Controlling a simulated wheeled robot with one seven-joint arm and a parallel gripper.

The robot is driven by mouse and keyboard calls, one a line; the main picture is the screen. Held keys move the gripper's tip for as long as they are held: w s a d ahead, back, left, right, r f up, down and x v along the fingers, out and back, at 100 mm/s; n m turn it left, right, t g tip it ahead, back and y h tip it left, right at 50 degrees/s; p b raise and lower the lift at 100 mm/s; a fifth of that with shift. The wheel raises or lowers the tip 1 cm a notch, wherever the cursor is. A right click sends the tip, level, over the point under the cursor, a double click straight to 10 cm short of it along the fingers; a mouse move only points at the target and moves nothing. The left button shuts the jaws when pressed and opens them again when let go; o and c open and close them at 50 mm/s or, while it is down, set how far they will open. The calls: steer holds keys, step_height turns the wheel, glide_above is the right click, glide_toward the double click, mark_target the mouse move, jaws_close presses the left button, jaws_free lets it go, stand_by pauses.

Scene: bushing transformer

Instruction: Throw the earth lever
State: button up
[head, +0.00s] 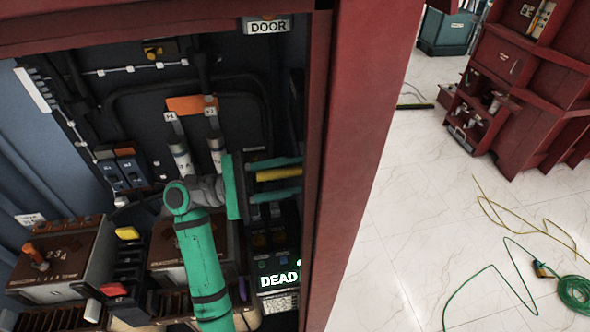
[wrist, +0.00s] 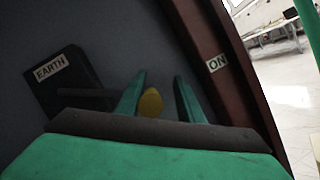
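The earth lever shows in the wrist view as a dark bar (wrist: 85,92) with a yellow knob (wrist: 151,102), beside a dark box labelled EARTH (wrist: 50,68). My gripper (wrist: 161,92) is open, its two green fingers on either side of the knob. The knob sits nearer the left finger, with a clear gap to the right one; I cannot tell whether it touches. In the head view my gripper (head: 278,180) reaches inside the cabinet at its right side, with the yellow handle (head: 278,174) between its fingers. The lever's pivot is hidden there.
A red cabinet post (head: 362,150) stands close to the right of my gripper; it carries an ON label (wrist: 216,64). A lit DEAD sign (head: 279,278) is below, a DOOR label (head: 267,26) above. Brown-topped boxes (head: 62,258) fill the lower left. Open floor lies outside, with a green hose (head: 573,293).

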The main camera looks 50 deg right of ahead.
steer(key=shift+w+d, duration=0.1)
steer(key=shift+d, duration=0.1)
steer(key=shift+w+a+f, duration=0.1)
steer(key=shift+w+a, duration=0.05)
steer(key=shift+w, duration=0.05)
steer(key=v, duration=1)
steer(key=shift+a, duration=0.25)
steer(key=shift+w+d, duration=0.1)
steer(key=shift+w, duration=0.05)
